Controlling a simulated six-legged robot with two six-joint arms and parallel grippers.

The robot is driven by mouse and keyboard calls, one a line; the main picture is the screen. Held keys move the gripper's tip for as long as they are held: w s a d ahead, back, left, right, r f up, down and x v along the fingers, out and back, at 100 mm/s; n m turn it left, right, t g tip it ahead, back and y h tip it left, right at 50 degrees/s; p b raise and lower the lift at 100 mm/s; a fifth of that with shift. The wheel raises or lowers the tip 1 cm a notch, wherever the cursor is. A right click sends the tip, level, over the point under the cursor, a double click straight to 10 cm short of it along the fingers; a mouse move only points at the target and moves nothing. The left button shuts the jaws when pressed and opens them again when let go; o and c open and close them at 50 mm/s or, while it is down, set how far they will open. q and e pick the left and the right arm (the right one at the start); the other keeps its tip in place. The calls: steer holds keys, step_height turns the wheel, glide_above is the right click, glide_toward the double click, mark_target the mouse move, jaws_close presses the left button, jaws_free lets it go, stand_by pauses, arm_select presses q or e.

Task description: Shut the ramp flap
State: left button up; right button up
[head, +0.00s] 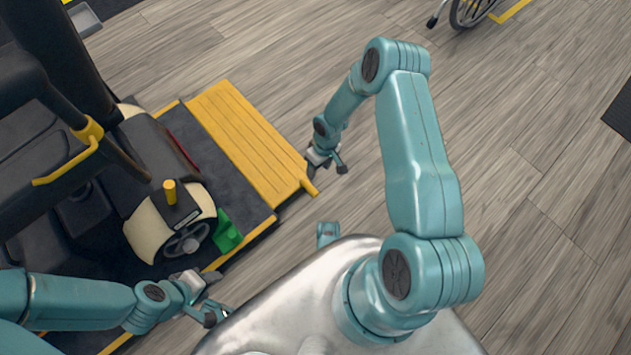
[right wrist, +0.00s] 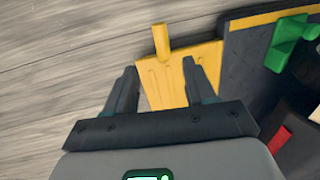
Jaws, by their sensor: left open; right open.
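The ramp flap (head: 245,138) is a ribbed yellow panel folded out from the edge of a dark platform (head: 262,205). A yellow handle (head: 308,187) sticks out at its near corner. My right gripper (head: 326,167) is open and empty, just beyond the handle end of the flap. In the right wrist view, the flap (right wrist: 178,72) and its handle (right wrist: 160,42) show ahead of and between the open fingers (right wrist: 161,80); I see no clear contact. My left gripper (head: 212,299) is open and empty beside the platform's near edge.
On the platform stands a dark scooter with a cream wheel cover (head: 150,232) and a green block (head: 228,234) by its wheel. The block also shows in the right wrist view (right wrist: 287,42). A wheelchair wheel (head: 470,10) is at the top.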

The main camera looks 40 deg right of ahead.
steer(key=f+b, duration=0.1)
steer(key=f, duration=0.3)
steer(key=a+f+b, duration=0.1)
steer(key=f+b, duration=0.1)
steer(key=f, duration=0.1)
steer(key=a+f+b, duration=0.1)
steer(key=f, duration=0.3)
steer(key=shift+s+a+f+b, duration=0.1)
steer(key=shift+a+f+b, duration=0.05)
steer(key=shift+f+b, duration=0.25)
steer(key=shift+f, duration=0.55)
arm_select(q)
steer(key=w+a+f+t, duration=0.1)
steer(key=w+f, duration=0.3)
steer(key=f, duration=0.2)
steer(key=shift+w+t, duration=0.25)
steer(key=shift+t, duration=0.05)
steer(key=shift+a, duration=0.1)
arm_select(e)
jaws_close()
